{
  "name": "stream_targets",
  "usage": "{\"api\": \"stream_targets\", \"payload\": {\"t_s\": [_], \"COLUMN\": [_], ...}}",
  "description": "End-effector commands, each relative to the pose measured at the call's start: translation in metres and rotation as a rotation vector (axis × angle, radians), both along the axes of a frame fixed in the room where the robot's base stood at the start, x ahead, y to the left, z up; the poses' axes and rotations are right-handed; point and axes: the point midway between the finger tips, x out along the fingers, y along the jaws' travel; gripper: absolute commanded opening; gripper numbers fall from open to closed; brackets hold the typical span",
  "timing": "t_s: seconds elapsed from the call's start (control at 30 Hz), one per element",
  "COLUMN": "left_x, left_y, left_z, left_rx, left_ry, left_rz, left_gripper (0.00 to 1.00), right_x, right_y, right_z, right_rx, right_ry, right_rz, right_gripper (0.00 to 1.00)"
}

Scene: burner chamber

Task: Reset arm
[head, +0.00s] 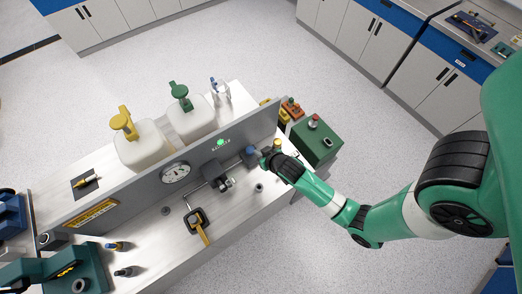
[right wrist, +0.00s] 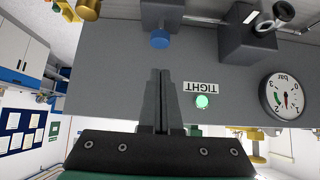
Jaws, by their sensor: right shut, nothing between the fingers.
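My right arm comes in from the right in the head view. Its dark gripper (head: 268,157) is at the right end of the grey panel (head: 120,192), close to the blue knob (head: 250,151). In the right wrist view the fingers (right wrist: 160,78) are shut together with nothing between them. They point towards the blue knob (right wrist: 160,39), with a visible gap before it. A lit green lamp (right wrist: 202,101) beside a "TIGHT" label stands right of the fingers there. My left gripper is not seen.
A gauge (head: 176,172) and a pipe fitting (head: 224,184) are on the panel side. White bottles with yellow (head: 140,145) and green (head: 188,118) tops stand behind it. A green box (head: 316,142) is just right of my gripper. Open floor (head: 330,90) lies beyond.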

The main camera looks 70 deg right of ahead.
Motion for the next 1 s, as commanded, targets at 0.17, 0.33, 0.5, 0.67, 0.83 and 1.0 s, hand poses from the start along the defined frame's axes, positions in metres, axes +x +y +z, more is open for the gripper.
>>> {"api": "stream_targets", "payload": {"t_s": [0.17,0.33,0.5,0.67,0.83,1.0], "left_x": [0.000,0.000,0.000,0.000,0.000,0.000], "left_y": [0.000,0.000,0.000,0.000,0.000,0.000], "left_z": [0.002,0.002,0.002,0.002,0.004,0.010], "left_rx": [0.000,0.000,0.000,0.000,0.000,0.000], "left_ry": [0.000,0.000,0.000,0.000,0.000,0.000], "left_rz": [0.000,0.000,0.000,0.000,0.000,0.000], "left_gripper": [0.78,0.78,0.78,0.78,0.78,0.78], "right_x": [-0.010,-0.010,-0.010,-0.010,-0.007,0.046], "right_y": [0.008,0.008,0.008,0.008,0.011,0.017], "right_z": [0.012,0.014,0.014,0.014,0.016,0.063], "right_rx": [-0.001,-0.001,-0.001,-0.001,-0.002,-0.037], "right_ry": [0.000,-0.002,-0.002,-0.002,-0.004,-0.104], "right_rz": [0.001,0.000,0.000,0.000,0.011,0.069], "right_gripper": [0.00,0.00,0.00,0.00,0.00,0.00]}}
